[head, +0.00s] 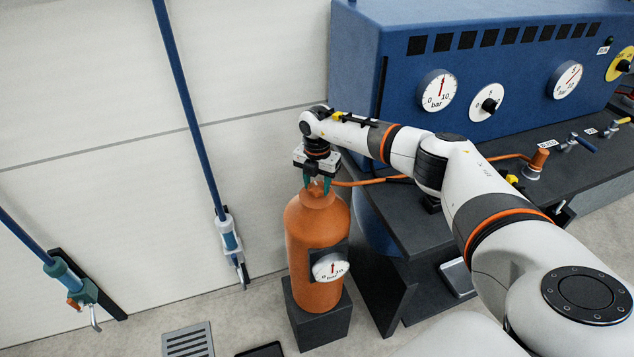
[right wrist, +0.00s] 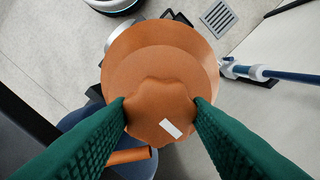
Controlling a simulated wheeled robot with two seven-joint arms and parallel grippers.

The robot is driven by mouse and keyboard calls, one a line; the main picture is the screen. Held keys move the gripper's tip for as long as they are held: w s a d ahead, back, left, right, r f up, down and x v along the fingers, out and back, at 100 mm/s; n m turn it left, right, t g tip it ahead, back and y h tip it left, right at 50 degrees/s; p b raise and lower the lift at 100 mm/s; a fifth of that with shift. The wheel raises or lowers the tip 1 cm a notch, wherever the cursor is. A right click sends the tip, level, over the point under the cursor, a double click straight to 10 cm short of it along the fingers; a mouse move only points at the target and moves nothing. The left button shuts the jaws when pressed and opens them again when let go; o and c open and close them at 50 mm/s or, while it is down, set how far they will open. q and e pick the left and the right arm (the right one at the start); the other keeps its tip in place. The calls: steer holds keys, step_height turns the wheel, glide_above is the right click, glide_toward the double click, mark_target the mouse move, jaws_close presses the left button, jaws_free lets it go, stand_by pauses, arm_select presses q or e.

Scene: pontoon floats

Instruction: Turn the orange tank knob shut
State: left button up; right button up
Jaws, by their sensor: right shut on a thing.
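The orange tank (head: 306,245) stands upright on a dark block (head: 325,318) beside the bench. Its lobed orange knob (head: 316,189) is on top, partly hidden by my gripper in the head view. In the right wrist view the knob (right wrist: 160,108) fills the middle and bears a white mark (right wrist: 170,128), slanting down to the right. My right gripper (head: 316,184) points straight down at the knob. Its green fingers (right wrist: 160,105) are shut on the knob from both sides. The tank's small gauge (head: 330,266) faces forward. My left gripper is not in view.
An orange hose (head: 370,181) runs from the tank's top to the bench (head: 400,235). A blue panel (head: 365,60) with several gauges stands behind. Blue pipes with valves (head: 228,240) are at the left. A floor grate (head: 188,342) lies in front.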

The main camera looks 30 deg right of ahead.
mark_target(317, 185)
steer(key=shift+r, duration=0.15)
steer(key=o, duration=1)
step_height(317, 185, up, 12)
steer(key=b, duration=0.4)
